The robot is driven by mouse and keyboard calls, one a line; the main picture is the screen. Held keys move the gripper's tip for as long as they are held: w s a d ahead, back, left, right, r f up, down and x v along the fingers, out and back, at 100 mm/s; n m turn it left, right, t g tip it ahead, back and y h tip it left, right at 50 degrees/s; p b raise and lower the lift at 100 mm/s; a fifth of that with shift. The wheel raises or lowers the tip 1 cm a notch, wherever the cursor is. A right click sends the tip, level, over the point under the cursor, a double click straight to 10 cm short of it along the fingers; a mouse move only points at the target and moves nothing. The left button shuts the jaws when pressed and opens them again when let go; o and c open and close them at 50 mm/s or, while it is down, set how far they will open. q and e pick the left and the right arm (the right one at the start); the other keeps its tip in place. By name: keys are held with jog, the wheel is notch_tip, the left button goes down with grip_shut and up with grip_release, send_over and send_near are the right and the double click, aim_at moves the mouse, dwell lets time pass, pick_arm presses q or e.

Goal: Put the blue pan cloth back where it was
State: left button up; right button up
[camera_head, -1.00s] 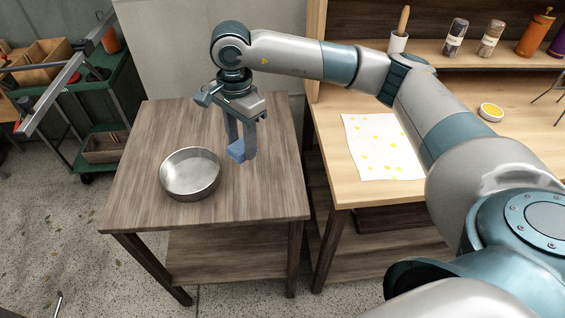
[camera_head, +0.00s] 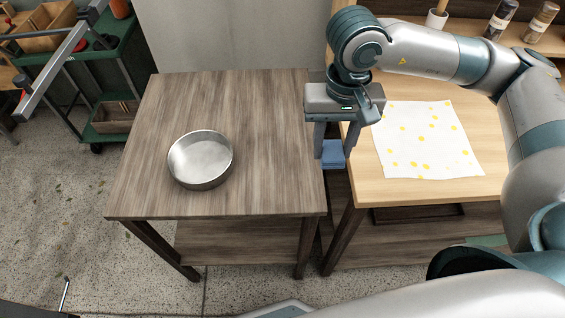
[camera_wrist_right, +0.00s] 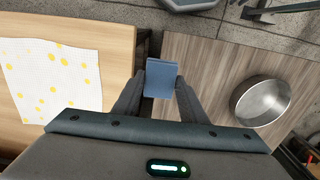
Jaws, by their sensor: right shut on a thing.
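The blue pan cloth (camera_head: 333,154) is a small folded blue block between the fingers of my right gripper (camera_head: 332,150). The right gripper is shut on it and holds it over the gap between the dark wooden table and the light wooden bench. The cloth also shows between the fingertips in the right wrist view (camera_wrist_right: 161,78). A round metal pan (camera_head: 200,160) sits empty on the dark table (camera_head: 265,120), left of the gripper; it also shows in the right wrist view (camera_wrist_right: 262,101). My left gripper is not in view.
The light bench (camera_head: 395,190) stands right of the dark table, with a white yellow-spotted cloth (camera_head: 427,140) lying flat on it. Jars and a mortar stand on a shelf behind. A green cart (camera_head: 90,65) is at the far left. The dark table is clear around the pan.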

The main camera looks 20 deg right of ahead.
jog(key=shift+w, duration=0.1)
